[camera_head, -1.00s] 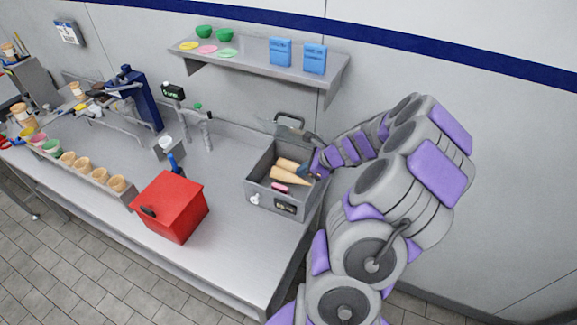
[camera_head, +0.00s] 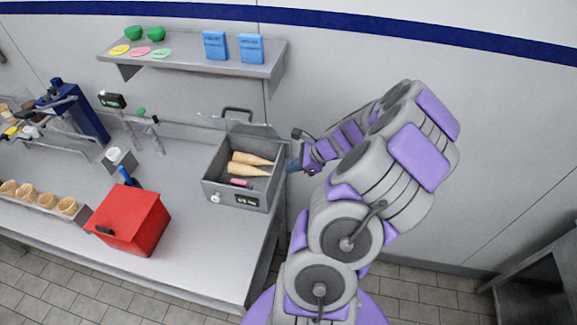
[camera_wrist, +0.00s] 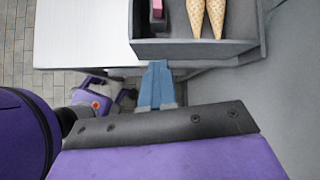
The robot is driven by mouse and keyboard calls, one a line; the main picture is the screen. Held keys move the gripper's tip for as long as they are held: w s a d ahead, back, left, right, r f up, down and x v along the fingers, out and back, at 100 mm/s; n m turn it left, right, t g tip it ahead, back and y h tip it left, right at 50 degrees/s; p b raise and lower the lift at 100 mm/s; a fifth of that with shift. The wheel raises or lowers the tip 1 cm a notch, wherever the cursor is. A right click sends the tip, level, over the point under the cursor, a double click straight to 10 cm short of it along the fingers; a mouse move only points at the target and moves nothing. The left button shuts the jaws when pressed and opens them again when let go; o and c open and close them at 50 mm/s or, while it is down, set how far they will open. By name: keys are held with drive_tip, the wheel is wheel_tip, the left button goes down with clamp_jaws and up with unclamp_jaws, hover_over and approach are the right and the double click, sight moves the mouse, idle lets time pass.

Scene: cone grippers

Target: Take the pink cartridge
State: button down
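The pink cartridge (camera_head: 240,183) lies inside the grey open box (camera_head: 226,199), near its front wall and beside two cones. In the wrist view the cartridge (camera_wrist: 157,8) shows at the top edge and is partly cut off. My gripper (camera_head: 293,164) is at the right side of the box, outside it. In the wrist view its blue fingertips (camera_wrist: 157,66) are together, with nothing seen between them, just short of the box's wall (camera_wrist: 190,48).
Two tan cones (camera_head: 250,169) lie in the box. A red box (camera_head: 130,220) stands to the left on the metal counter (camera_head: 185,235). A shelf (camera_head: 190,62) hangs on the wall above. The counter between the red box and the grey box is clear.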

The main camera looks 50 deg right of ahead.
drive_tip(key=shift+a, duration=0.25)
drive_tip(key=c, duration=1.4)
unclamp_jaws()
drive_tip(key=shift+a+r, duration=0.15)
drive_tip(key=shift+a, duration=0.3)
drive_tip(key=shift+c, duration=0.2)
drive_tip(key=o, duration=0.7)
drive_tip(key=shift+d, duration=0.55)
drive_tip(key=o, duration=0.3)
drive_tip(key=shift+a, duration=0.15)
drive_tip(key=shift+o, duration=0.3)
drive_tip(key=shift+a, duration=0.25)
